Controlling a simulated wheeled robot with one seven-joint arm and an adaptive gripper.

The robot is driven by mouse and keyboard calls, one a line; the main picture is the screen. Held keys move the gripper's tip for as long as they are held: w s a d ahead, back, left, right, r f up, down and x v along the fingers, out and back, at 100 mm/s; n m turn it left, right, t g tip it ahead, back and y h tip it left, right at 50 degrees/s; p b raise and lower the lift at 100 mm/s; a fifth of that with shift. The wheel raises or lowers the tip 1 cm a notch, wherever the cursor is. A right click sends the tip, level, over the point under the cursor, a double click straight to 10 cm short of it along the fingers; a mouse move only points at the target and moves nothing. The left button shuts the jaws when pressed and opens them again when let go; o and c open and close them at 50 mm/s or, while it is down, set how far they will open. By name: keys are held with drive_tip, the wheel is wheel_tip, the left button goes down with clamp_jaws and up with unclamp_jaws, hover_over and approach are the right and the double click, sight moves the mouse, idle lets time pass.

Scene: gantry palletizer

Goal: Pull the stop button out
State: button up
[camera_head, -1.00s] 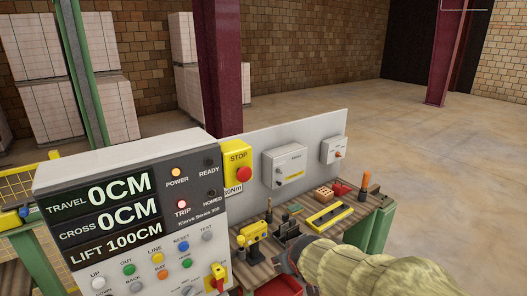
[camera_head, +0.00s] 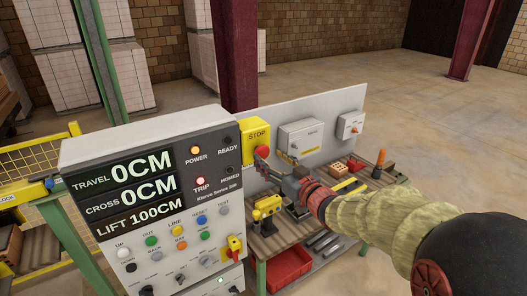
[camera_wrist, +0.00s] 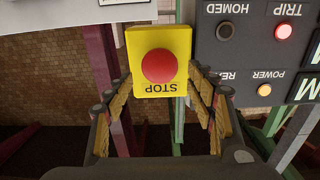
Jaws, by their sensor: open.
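The stop button is a round red knob (camera_head: 262,152) on a yellow box (camera_head: 256,132) marked STOP, at the right edge of the control panel. In the wrist view the red knob (camera_wrist: 159,66) faces me on the yellow box (camera_wrist: 178,42), upside down. My gripper (camera_head: 270,166) is close to the knob in the head view. In the wrist view my gripper (camera_wrist: 160,95) is open, with one finger on each side of the box's lower part. The knob lies between and just beyond the fingertips. I cannot tell whether the fingers touch anything.
The control panel (camera_head: 134,140) stands left of the button, with TRIP (camera_head: 200,181) and POWER (camera_head: 195,150) lamps lit. A workbench (camera_head: 262,238) with tools, a red bin (camera_head: 289,268) and grey boxes on a back board (camera_head: 352,98) is behind and right.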

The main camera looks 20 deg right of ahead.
sight(264, 153)
drive_tip(key=x, duration=0.5)
drive_tip(key=shift+p, duration=0.4)
drive_tip(key=c, duration=0.3)
drive_tip(key=c, duration=1.2)
clamp_jaws()
